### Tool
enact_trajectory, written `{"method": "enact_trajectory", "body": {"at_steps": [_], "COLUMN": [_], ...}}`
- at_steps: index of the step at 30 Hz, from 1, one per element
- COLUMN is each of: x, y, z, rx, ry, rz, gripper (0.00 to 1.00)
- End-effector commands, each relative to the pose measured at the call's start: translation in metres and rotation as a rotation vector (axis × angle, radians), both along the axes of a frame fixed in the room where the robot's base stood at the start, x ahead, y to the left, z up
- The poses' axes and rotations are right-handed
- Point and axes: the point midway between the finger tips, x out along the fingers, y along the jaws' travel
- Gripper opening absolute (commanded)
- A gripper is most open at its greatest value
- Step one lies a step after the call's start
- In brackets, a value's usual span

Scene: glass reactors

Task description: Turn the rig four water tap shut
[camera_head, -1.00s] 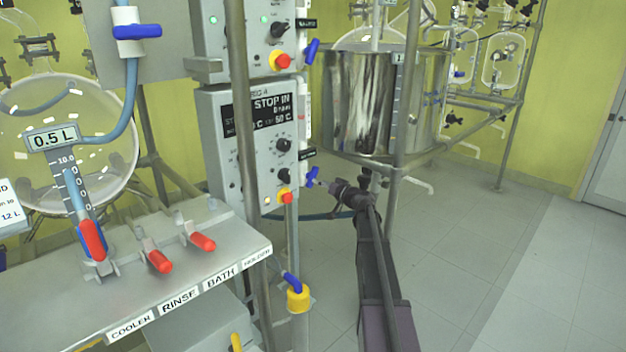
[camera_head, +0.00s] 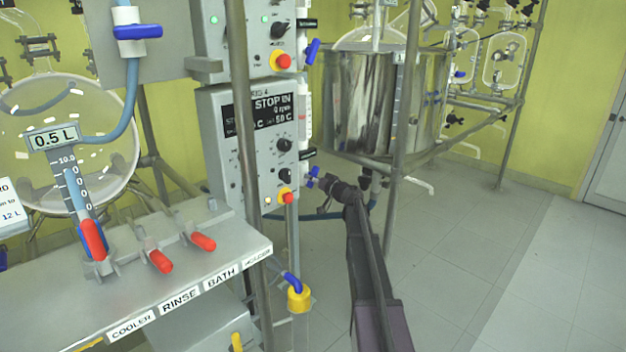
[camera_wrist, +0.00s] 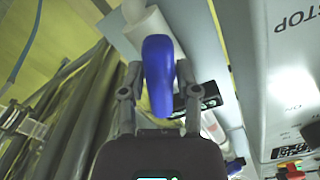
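The rig four water tap has a blue lever handle (camera_head: 313,177) on the right side of the lower control box (camera_head: 262,150), which is labelled 4. In the wrist view the blue handle (camera_wrist: 158,75) points toward the camera from a white tap body (camera_wrist: 150,28). My gripper (camera_wrist: 158,75) has one finger on each side of the handle. The fingers look open, with a narrow gap beside the handle; whether either touches it I cannot tell. In the head view my gripper (camera_head: 320,188) is at the handle's lower right, small and partly dark.
A second blue tap (camera_head: 312,50) sits above on the upper control box. A steel post (camera_head: 398,150) and steel vessel (camera_head: 365,100) stand behind. The floor (camera_head: 470,250) on the right is clear.

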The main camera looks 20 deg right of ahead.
Motion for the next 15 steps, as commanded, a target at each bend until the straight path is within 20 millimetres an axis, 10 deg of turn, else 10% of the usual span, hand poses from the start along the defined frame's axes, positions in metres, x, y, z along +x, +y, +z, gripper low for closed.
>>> {"method": "enact_trajectory", "body": {"at_steps": [15], "x": [0.0002], "y": [-0.0007], "z": [0.0003], "rx": [0.048], "ry": [0.017], "rz": [0.0], "gripper": [0.0]}}
